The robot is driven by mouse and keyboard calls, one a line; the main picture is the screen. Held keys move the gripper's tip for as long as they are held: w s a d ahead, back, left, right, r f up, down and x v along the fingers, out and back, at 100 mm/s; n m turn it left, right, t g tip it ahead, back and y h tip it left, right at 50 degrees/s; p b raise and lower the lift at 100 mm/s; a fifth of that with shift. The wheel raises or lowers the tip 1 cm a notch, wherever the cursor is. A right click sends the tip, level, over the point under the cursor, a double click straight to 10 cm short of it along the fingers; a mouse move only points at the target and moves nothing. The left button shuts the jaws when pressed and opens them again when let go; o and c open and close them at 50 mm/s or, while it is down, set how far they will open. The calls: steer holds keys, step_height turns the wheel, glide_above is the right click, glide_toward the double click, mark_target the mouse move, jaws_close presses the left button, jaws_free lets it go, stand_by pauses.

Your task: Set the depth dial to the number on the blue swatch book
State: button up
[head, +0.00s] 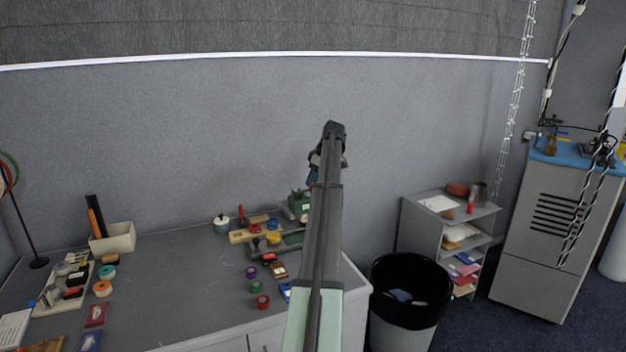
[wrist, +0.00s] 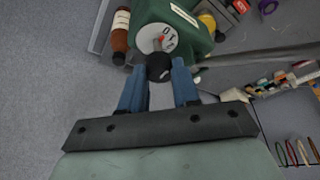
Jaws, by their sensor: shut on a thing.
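The depth dial (wrist: 160,38) is a pale disc with dark digits, seemingly 0, 1 and 2, and a small red mark, on a green machine (wrist: 205,45). The machine also shows in the head view (head: 298,206), partly behind my arm. My gripper (wrist: 159,72) has its two blue fingers on either side of the dial's round black knob (wrist: 158,66) and is shut on it. In the head view my arm mostly hides the gripper. A blue flat item (head: 90,341), possibly the blue swatch book, lies at the table's lower left. Its number is too small to read.
A red flat item (head: 96,315) lies above the blue one. Several coloured reels (head: 257,287) stand left of my arm. A brown bottle (wrist: 121,32) stands close beside the machine. A black-lined bin (head: 410,283) stands right of the table.

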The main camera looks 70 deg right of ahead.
jaws_close()
steer(key=shift+m, duration=0.3)
steer(key=shift+a+m+h, duration=0.15)
steer(key=shift+m+h, duration=0.45)
steer(key=shift+m, duration=0.4)
steer(key=m+h, duration=0.1)
steer(key=m, duration=0.2)
steer(key=shift+a+m, duration=0.1)
steer(key=shift+m, duration=0.2)
steer(key=m, duration=0.2)
steer(key=m+g+h, duration=0.1)
steer(key=m, duration=0.1)
steer(key=shift+w+m+g+h, duration=0.15)
steer(key=shift+m+g+h, duration=0.15)
steer(key=m+g, duration=0.1)
steer(key=m, duration=0.3)
steer(key=shift+w+m+g+h, duration=0.1)
steer(key=shift+m+g+h, duration=0.2)
steer(key=shift+m+g, duration=0.1)
